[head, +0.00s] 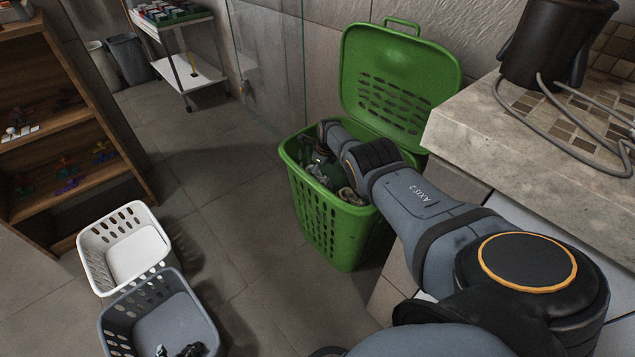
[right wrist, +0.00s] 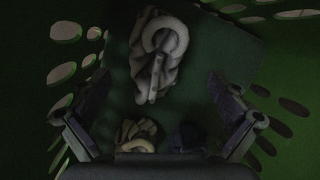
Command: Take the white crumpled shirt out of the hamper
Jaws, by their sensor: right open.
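The green hamper (head: 325,218) stands with its lid (head: 400,85) up and open. My right arm reaches down into it, and my right gripper (head: 318,158) is partly hidden there. In the right wrist view my right gripper (right wrist: 160,118) is open, its fingers wide apart with nothing between them. A pale crumpled cloth, which looks like the white shirt (right wrist: 145,68), lies on the hamper bottom beyond the fingertips. A beige cloth (right wrist: 137,134) and a dark cloth (right wrist: 188,137) lie nearer the palm. Dark shapes at the head view's bottom edge may be my left gripper's tips; I cannot tell.
A white basket (head: 92,262) and a grey basket (head: 118,318) stand on the floor at the lower left. A wooden shelf (head: 75,128) is at the left and a white cart (head: 185,55) at the back. A stone counter (head: 480,120) borders the hamper on the right.

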